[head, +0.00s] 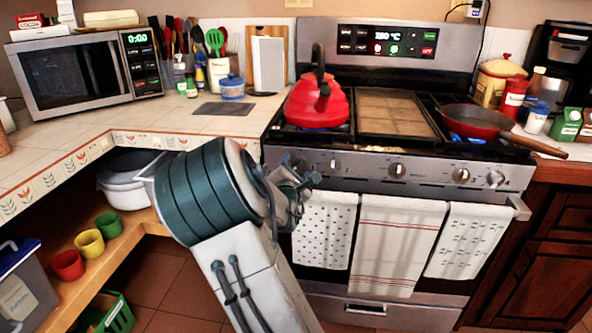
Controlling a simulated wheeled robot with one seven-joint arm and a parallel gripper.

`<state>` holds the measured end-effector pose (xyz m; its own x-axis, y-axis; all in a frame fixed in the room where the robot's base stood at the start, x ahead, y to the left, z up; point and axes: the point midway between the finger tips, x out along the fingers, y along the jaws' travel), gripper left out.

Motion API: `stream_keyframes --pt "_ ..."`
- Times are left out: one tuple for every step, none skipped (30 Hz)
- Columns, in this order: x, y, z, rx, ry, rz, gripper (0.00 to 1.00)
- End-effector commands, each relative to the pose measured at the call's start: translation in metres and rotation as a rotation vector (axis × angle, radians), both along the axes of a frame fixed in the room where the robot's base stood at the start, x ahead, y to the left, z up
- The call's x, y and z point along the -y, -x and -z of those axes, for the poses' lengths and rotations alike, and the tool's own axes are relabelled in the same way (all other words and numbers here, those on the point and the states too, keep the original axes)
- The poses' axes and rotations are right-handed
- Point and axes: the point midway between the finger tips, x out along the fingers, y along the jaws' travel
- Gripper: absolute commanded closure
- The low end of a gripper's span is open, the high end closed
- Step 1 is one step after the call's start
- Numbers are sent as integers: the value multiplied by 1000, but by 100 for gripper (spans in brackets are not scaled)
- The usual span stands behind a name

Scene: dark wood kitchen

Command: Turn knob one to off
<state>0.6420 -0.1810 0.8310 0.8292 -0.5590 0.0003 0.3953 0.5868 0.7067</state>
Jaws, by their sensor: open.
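The stove's front panel (365,172) carries a row of silver knobs. Four show clear of my arm: one knob (333,165) just right of my gripper, a middle knob (397,170), and two at the right, a nearer knob (460,175) and the end knob (495,179). The panel's left end is partly covered by my gripper, so a knob there is hard to make out. No numbering is readable. My gripper (303,180) is open in front of the panel's left end. Whether it touches a knob cannot be told.
A red kettle (318,100) stands on the left burner and a red pan (472,121) on the right; bluish flame shows under both. The pan's handle juts past the stove's front. Towels (400,245) hang from the oven handle. A microwave (85,72) stands left.

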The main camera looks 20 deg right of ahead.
Motion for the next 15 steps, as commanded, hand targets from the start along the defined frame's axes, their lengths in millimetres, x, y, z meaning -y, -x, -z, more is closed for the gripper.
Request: stream_keyframes --pt "0 0 0 0 0 0 44" --pt "0 0 0 0 0 0 53" --pt "0 0 0 0 0 0 64" --pt "0 0 0 0 0 0 72" --pt "0 0 0 0 0 0 80" --pt "0 0 0 0 0 0 80" --pt "0 0 0 0 0 0 80" --pt "0 0 0 0 0 0 80" --pt "0 0 0 1 -1 0 80" --pt "0 0 0 1 -2 0 80" --pt "0 0 0 3 -4 0 80" --pt "0 0 0 5 -7 0 80" --pt "0 0 0 8 -12 0 80" --pt "0 0 0 11 -17 0 80" --pt "0 0 0 17 -25 0 80"
